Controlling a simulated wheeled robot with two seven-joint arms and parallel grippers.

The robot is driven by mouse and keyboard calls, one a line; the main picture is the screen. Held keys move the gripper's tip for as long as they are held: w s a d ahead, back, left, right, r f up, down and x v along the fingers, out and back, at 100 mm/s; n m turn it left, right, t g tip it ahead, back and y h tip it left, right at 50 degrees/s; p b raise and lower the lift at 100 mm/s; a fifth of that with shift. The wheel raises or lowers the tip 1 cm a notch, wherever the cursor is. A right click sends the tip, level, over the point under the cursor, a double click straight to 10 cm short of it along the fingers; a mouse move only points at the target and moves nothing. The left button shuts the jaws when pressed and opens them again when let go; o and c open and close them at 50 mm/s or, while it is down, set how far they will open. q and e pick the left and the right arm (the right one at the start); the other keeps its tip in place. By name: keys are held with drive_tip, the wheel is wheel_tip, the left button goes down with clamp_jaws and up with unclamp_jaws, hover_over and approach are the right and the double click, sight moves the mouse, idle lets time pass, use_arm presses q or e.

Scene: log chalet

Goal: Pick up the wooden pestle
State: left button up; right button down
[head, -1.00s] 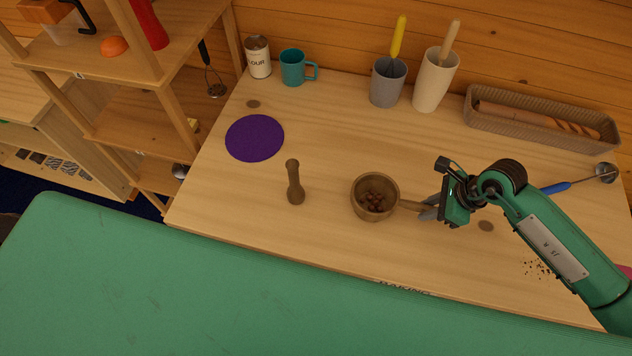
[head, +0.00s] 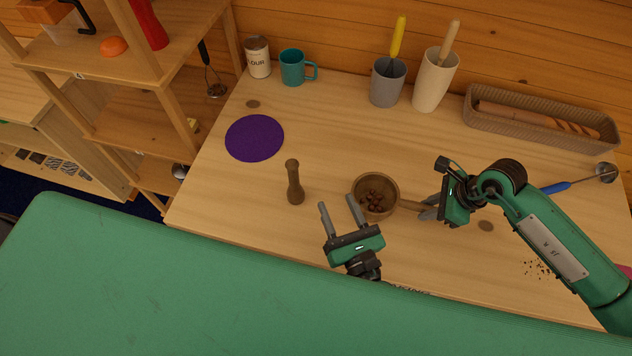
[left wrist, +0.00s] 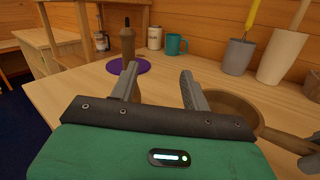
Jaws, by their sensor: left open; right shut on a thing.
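The wooden pestle (head: 295,183) stands upright on the table, left of the wooden bowl. It also shows in the left wrist view (left wrist: 127,42), ahead of the left fingers. My left gripper (head: 338,209) is open and empty, right of the pestle and close to the bowl's left side. Its two fingers (left wrist: 158,84) are apart in the left wrist view. My right gripper (head: 432,208) is shut on the handle of the wooden bowl (head: 361,206), which holds several small brown pieces.
A purple round mat (head: 254,138) lies behind the pestle. A flour can (head: 258,58), teal mug (head: 293,68), grey cup (head: 386,84), cream holder (head: 434,82) and woven basket (head: 541,122) line the back. A wooden shelf (head: 120,75) stands at left.

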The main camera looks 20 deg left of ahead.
sight(296, 175)
use_arm(q)
drive_tip(key=w+a+n+g+y, duration=0.1)
drive_tip(key=w+a, duration=0.1)
drive_tip(key=a, duration=0.2)
drive_tip(key=w+a+n+g+y, duration=0.1)
drive_tip(key=w+a, duration=0.1)
drive_tip(key=a, duration=0.2)
drive_tip(key=w+a+n+g+y, duration=0.1)
drive_tip(key=w+a+n+g, duration=0.1)
drive_tip(key=w+a, duration=0.1)
drive_tip(key=shift+a, duration=0.55)
drive_tip(key=shift+s, duration=0.1)
clamp_jaws()
